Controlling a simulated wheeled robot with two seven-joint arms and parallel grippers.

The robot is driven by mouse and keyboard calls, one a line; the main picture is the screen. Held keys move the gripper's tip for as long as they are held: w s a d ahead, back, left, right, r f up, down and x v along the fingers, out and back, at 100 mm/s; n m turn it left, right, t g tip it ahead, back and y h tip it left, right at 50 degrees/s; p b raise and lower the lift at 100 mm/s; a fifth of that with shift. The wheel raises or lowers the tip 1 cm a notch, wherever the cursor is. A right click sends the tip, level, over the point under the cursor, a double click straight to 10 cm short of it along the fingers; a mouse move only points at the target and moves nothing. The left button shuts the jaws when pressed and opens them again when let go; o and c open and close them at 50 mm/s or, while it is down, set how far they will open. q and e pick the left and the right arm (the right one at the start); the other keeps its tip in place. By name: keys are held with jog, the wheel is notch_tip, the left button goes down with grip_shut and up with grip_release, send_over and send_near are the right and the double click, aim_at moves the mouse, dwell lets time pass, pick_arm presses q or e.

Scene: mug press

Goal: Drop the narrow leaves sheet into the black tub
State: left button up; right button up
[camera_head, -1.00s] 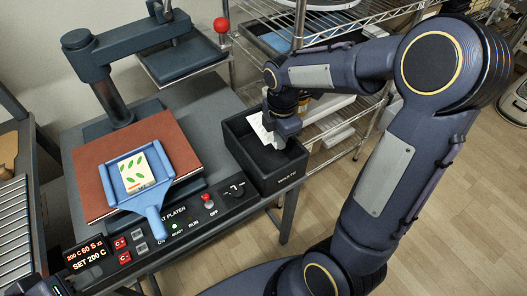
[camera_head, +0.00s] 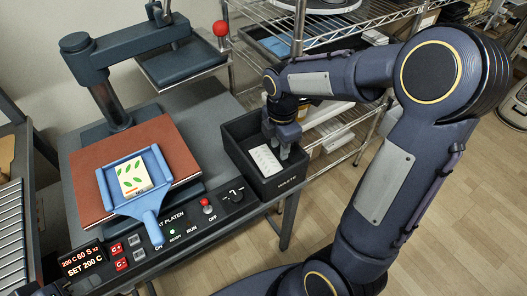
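The black tub (camera_head: 240,171), marked WASTE on its front, stands at the right end of the press bench. A white sheet (camera_head: 264,159) with faint marks lies inside it, low down; no leaf print can be made out on it. My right gripper (camera_head: 280,147) points down into the tub, just beyond the sheet. Its fingers look apart, with the sheet in front of them. A pale piece with green leaves (camera_head: 133,180) sits in a blue tray with a handle (camera_head: 147,203) on the press's brown pad.
The press arm (camera_head: 120,45) and its upper plate (camera_head: 180,63) stand behind the brown pad (camera_head: 186,160). A wire shelf (camera_head: 345,20) stands behind the tub. The control panel (camera_head: 190,225) runs along the front.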

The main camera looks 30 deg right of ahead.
notch_tip(320, 180, up, 7)
jog(key=p, duration=0.1)
jog(key=shift+r, duration=0.15)
dwell(0.3)
jog(key=s+a+r+m+t+y+p, duration=0.2)
jog(key=s+a+r+m+p, duration=0.1)
jog(key=s+m, duration=0.5)
jog(key=s+a+r+m+t+y+p, duration=0.1)
jog(key=s+a+r+m+t+p, duration=0.2)
jog(key=s+m, duration=0.5)
notch_tip(320, 180, up, 3)
jog(key=a+m+p, duration=0.1)
jog(key=m+p, duration=0.1)
jog(key=m, duration=0.1)
jog(key=shift+s+a+f+m+t+y, duration=0.2)
jog(key=shift+s+m+t+y, duration=0.1)
jog(key=shift+y, duration=0.1)
